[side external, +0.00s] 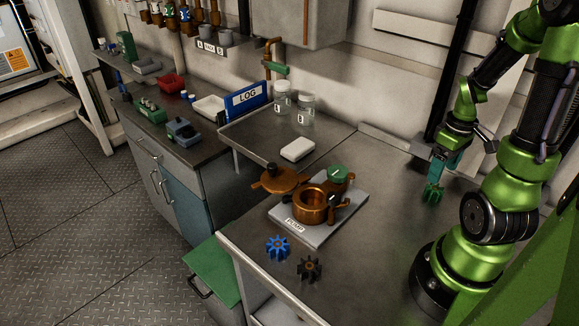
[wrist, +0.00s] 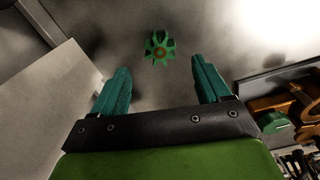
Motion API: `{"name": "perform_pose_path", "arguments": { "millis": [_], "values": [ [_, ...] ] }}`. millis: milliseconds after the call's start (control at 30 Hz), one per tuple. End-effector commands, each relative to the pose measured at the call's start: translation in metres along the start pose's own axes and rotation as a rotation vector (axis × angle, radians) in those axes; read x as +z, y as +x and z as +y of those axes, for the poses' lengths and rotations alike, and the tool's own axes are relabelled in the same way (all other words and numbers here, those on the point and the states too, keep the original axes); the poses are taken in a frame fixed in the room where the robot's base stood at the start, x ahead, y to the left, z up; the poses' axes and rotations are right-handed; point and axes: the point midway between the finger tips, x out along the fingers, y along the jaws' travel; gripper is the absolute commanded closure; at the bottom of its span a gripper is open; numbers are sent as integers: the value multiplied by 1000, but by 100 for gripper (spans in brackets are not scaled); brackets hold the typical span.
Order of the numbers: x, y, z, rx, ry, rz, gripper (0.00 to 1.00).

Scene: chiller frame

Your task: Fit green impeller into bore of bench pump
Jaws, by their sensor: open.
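The green impeller (side external: 432,194) is a small toothed wheel just below my gripper (side external: 443,163), at the right of the bench. In the wrist view the green impeller (wrist: 159,46) lies beyond and between the fingertips of my gripper (wrist: 160,76). The fingers are spread, with clear space between them, and do not touch it. The copper bench pump (side external: 310,207) sits on a grey plate labelled PUMP, left of my gripper. Its round bore faces up and looks empty. Part of the pump (wrist: 290,103) shows at the right edge of the wrist view.
A blue impeller (side external: 277,247) and a dark impeller (side external: 309,269) lie on the bench in front of the pump. A copper cover (side external: 280,179) is beside the bore. A white block (side external: 297,149) and two jars stand behind. The bench between pump and gripper is clear.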

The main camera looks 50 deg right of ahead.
Motion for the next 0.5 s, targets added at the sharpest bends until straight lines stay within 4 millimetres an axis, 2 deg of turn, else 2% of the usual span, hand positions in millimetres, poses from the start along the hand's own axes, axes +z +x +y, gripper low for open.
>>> {"name": "perform_pose_path", "arguments": {
  "millis": [33, 133, 367, 467, 500],
  "values": [
    [-2, -13, 1, 5, -2, 7, 24],
    [-1, -30, 1, 5, -3, 5, 24],
    [-4, -54, -3, 4, -2, 12, 24],
    [-24, -68, -26, 16, 3, 74, 24],
    [-36, -76, -42, 19, 8, 120, 24]
  ]
}}
